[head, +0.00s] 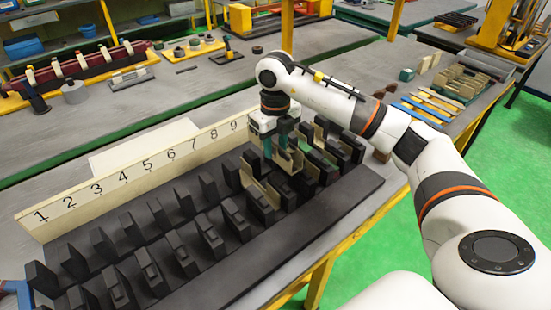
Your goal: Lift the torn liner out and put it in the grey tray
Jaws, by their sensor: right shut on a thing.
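The dark stator block (330,215) lies on the bench with rows of black teeth, behind which runs a cream strip numbered 1 to 9. Cream liners (252,172) sit in slots near the 9 end. My right gripper (276,152) is over the slots near the 9, pointing down, with its teal fingers shut on a liner. Its fingers and the neighbouring teeth hide most of that liner, and I cannot tell a tear or whether it is clear of its slot. My left gripper is not in view.
Black teeth stand close around the gripper. Green pieces (318,159) sit in slots to its right. Blue and cream strips (432,106) lie on the bench at right. A pale flat sheet (140,146) lies behind the numbered strip. A back bench holds tools.

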